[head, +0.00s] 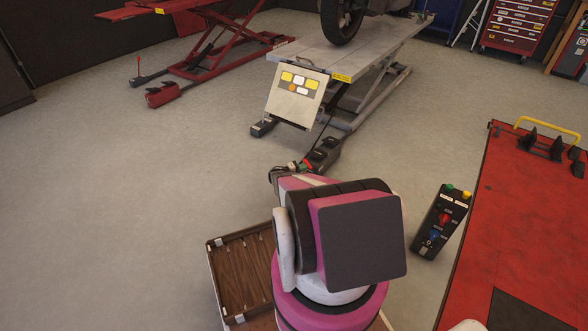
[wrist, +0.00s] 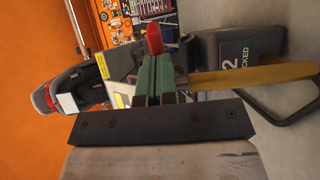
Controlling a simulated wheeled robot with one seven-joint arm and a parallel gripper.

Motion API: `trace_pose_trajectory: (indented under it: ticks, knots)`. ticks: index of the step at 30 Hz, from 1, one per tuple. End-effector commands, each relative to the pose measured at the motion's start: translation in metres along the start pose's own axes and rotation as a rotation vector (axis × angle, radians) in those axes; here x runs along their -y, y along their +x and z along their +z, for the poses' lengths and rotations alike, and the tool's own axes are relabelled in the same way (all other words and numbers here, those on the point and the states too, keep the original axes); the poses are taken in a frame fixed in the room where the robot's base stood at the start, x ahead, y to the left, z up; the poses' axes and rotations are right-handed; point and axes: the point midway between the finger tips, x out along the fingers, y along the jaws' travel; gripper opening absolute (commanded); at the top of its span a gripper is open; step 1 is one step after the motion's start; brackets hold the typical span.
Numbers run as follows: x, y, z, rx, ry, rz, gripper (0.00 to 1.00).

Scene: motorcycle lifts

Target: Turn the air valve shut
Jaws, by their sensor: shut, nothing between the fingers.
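In the wrist view, my gripper (wrist: 156,62) has its green-padded fingers together, with nothing held between them. A red rounded part (wrist: 154,40) shows just beyond the fingertips; I cannot tell whether they touch. I cannot tell for certain which part is the air valve. In the head view, my pink and black arm hides most of my gripper. Small red and green parts show just past the arm.
The head view shows a control box (head: 440,222) with red and blue knobs right of my arm, beside a red lift platform (head: 525,220). A grey lift (head: 375,50) carries a motorcycle, its panel (head: 297,95) facing me. Another red lift (head: 215,50) stands behind. Floor at left is clear.

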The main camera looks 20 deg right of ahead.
Motion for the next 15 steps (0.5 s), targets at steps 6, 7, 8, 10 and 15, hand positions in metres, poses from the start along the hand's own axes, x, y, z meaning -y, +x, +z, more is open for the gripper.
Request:
trace_pose_trajectory:
  ticks: [6,7,8,10,15]
  knots:
    - [-0.002,0.014,0.011,-0.172,-0.001,0.000,0.00]
    - [-0.002,0.015,0.011,-0.196,-0.001,-0.001,0.00]
    - [-0.002,0.016,0.012,-0.218,-0.001,0.000,0.00]
    - [-0.001,0.019,0.013,-0.268,-0.001,-0.001,0.00]
    - [0.000,0.025,0.011,-0.268,0.000,0.000,0.00]
